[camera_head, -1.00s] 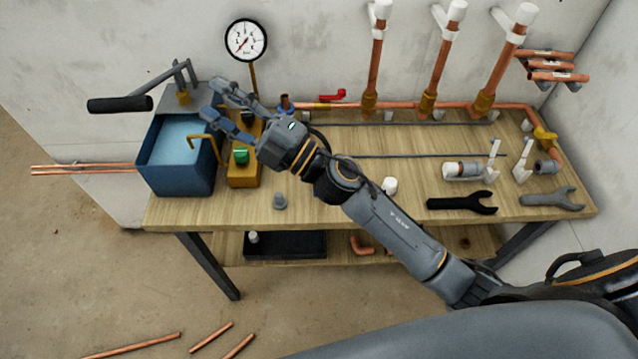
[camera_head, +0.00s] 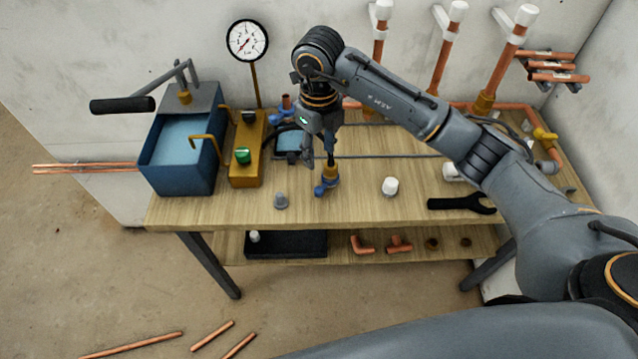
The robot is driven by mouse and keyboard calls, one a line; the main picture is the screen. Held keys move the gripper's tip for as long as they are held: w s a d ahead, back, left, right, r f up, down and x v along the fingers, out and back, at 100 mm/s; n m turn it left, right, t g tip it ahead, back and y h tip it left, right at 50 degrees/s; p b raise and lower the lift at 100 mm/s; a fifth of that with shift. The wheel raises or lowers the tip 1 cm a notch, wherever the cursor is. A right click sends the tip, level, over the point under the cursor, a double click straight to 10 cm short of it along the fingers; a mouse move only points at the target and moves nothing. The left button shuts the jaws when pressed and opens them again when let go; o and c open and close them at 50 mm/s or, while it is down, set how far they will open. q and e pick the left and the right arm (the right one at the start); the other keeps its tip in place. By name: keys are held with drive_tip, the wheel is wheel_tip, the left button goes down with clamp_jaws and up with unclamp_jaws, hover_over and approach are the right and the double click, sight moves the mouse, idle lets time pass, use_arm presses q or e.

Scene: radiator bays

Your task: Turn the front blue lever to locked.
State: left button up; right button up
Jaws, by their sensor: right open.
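A blue lever (camera_head: 321,189) sits on a brass valve (camera_head: 331,172) near the front of the bench, left of the white cap. My right gripper (camera_head: 320,163) points down just above and behind this valve, with its jaws open. One finger is close to the brass body; I cannot tell if it touches. Another blue part (camera_head: 279,117) shows further back beside a copper stub; my wrist stands to its right. The front lever's exact angle is hard to read because it is small and partly behind the fingers. My left gripper is not in view.
A blue pump tank (camera_head: 176,165) and a yellow block with a green knob (camera_head: 243,156) stand at the left. A grey cap (camera_head: 280,201) and a white cap (camera_head: 390,186) stand near the front. A black wrench (camera_head: 455,204) lies at right. Upright copper pipes rise behind.

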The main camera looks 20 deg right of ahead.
sight(319, 189)
wheel_tip(319, 189, down, 13)
drive_tip(key=p, duration=0.2)
drive_tip(key=shift+a+r+p, duration=0.1)
drive_tip(key=shift+p, duration=0.25)
drive_tip(key=shift+c, duration=0.5)
clamp_jaws()
